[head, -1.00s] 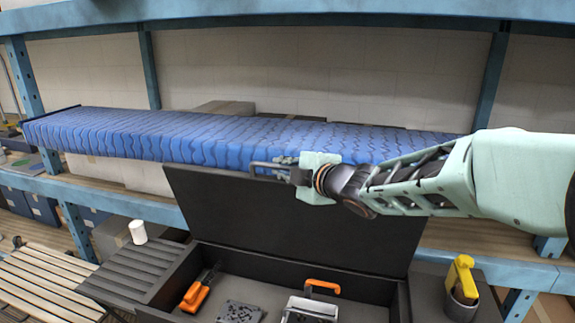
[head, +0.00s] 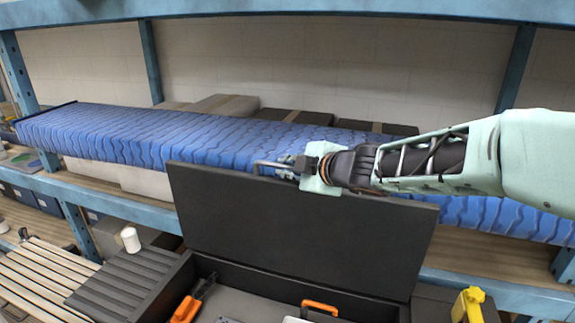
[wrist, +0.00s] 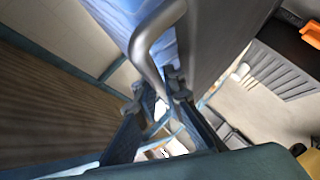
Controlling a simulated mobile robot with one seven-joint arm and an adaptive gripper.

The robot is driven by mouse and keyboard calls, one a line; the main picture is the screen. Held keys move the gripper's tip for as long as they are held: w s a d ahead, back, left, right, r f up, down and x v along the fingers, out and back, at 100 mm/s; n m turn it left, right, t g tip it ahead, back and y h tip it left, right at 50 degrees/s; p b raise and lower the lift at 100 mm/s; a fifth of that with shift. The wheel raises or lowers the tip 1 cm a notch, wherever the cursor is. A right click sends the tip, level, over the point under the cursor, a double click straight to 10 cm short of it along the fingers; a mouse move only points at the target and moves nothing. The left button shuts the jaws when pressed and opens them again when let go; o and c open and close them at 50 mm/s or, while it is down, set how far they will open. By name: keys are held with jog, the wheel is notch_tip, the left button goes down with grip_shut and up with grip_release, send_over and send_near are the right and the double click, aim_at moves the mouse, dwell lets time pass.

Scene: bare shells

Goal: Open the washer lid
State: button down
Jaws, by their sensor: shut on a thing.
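No washer shows; a dark open box with a black lid (head: 290,235) does. The lid stands raised, roughly upright, at the back of the box (head: 345,301). A grey metal bar handle (head: 263,163) sits at the lid's upper edge, and it also shows large in the wrist view (wrist: 152,42). My gripper (head: 290,168) is at that handle, and its fingers (wrist: 158,97) are shut on it. The exact contact is partly hidden by the fingers.
A long blue ribbed slab (head: 120,135) lies on the shelf (head: 115,198) behind the lid. Orange-handled tools (head: 186,309) lie in the box. A yellow tool (head: 468,305) stands at right. A white cylinder (head: 130,239) stands left, by a slatted dark surface (head: 125,282).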

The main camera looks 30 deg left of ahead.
jog(key=shift+r, duration=0.1)
jog(key=c, duration=2)
grip_release()
jog(key=shift+d, duration=0.1)
jog(key=v, duration=0.7)
jog(key=shift+s+d, duration=0.15)
